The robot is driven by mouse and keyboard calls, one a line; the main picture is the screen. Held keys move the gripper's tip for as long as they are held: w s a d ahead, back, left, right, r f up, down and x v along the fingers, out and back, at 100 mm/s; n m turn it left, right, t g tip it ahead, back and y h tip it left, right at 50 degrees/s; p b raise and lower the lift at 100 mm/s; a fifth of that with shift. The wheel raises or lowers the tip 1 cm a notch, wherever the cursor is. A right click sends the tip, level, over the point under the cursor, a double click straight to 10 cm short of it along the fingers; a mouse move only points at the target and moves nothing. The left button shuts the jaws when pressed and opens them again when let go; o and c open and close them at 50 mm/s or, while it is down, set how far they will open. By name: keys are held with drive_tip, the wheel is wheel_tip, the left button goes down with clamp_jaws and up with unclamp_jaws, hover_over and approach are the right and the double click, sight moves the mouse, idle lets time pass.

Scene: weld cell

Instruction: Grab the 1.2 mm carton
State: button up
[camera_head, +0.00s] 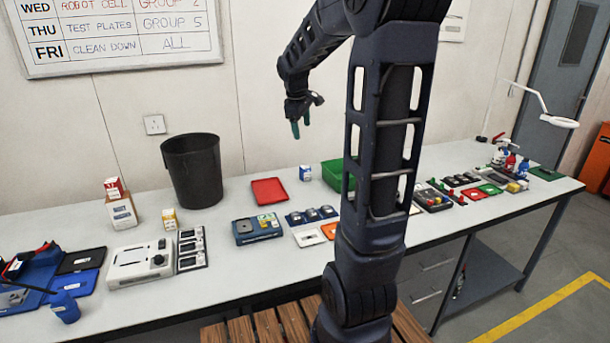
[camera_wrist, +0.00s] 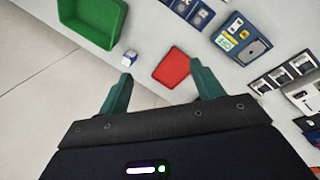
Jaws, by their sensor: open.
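Several small cartons stand on the bench, and their size labels are too small to read, so I cannot tell which is the 1.2 mm one. A blue-and-white carton (camera_head: 305,173) stands near the back edge; it also shows in the wrist view (camera_wrist: 128,58), just beyond the left fingertip. A red-and-white carton (camera_head: 114,187) sits on top of a larger white carton (camera_head: 122,211) at the left. A yellow-and-white carton (camera_head: 170,219) stands right of them. My gripper (camera_head: 301,125) is open and empty, pointing down above the back of the bench, with green fingers (camera_wrist: 160,75).
A red tray (camera_head: 269,191) lies beside the blue-and-white carton. A green bin (camera_head: 338,173) stands right of it, partly behind my arm. A tall black bucket (camera_head: 192,170) stands between the left cartons and the tray. Instruments and plates fill the front.

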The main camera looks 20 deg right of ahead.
drive_tip(key=w+d+f+n+g+h, duration=0.1)
drive_tip(key=w+d+f+n, duration=0.2)
drive_tip(key=w, duration=0.5)
drive_tip(key=w+d+f+n, duration=0.1)
drive_tip(key=w+f+n, duration=0.1)
drive_tip(key=w+f, duration=0.5)
drive_tip(key=n+g+h, duration=0.1)
drive_tip(key=n, duration=0.4)
approach(305, 167)
drive_tip(key=f, duration=0.2)
drive_tip(key=x, duration=1)
drive_tip(key=shift+w+d+f, duration=0.1)
drive_tip(key=shift+w+d, duration=0.1)
drive_tip(key=shift+d, duration=0.25)
drive_tip(key=c, duration=1.1)
